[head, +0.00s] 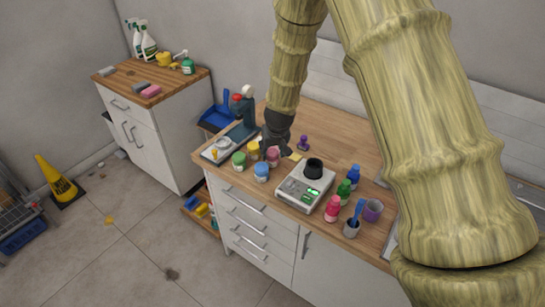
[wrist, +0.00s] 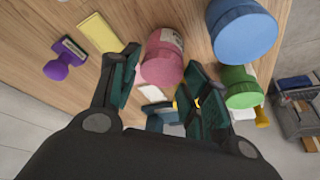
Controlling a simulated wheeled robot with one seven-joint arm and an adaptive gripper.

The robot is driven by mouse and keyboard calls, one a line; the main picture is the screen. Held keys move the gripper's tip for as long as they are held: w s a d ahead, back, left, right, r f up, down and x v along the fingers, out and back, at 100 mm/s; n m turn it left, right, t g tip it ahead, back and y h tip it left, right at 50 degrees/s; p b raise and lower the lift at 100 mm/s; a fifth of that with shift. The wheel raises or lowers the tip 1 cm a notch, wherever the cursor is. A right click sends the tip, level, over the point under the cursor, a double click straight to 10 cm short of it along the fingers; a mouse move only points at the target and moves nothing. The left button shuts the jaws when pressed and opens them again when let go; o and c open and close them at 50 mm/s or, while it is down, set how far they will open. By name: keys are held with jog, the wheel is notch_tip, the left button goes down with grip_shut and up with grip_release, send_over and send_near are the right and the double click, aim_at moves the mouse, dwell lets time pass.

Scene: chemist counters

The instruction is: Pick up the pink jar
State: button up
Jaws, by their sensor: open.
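The pink jar (head: 272,155) stands on the wooden counter among other jars in the head view. In the wrist view the pink jar (wrist: 162,57), with a pale label on its side, lies between my two finger ends. My gripper (wrist: 163,75) is open, with one dark green finger on each side of the jar. A narrow gap shows at the left finger; whether the right finger touches the jar I cannot tell. In the head view my gripper (head: 275,139) is just above and behind the jar and partly hides that area.
A blue jar (head: 261,171), a green jar (head: 239,159) and a yellow jar (head: 253,148) stand close by. A scale (head: 305,190) bearing a black cup (head: 314,167) is to the right. A purple stamp (wrist: 66,61) and a yellow pad (wrist: 97,32) lie left of my gripper in the wrist view.

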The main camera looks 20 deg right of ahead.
jog(key=shift+x, duration=1.1)
jog(key=shift+c, duration=0.2)
jog(key=c, duration=0.7)
jog(key=shift+o, duration=0.2)
jog(key=shift+r, duration=0.1)
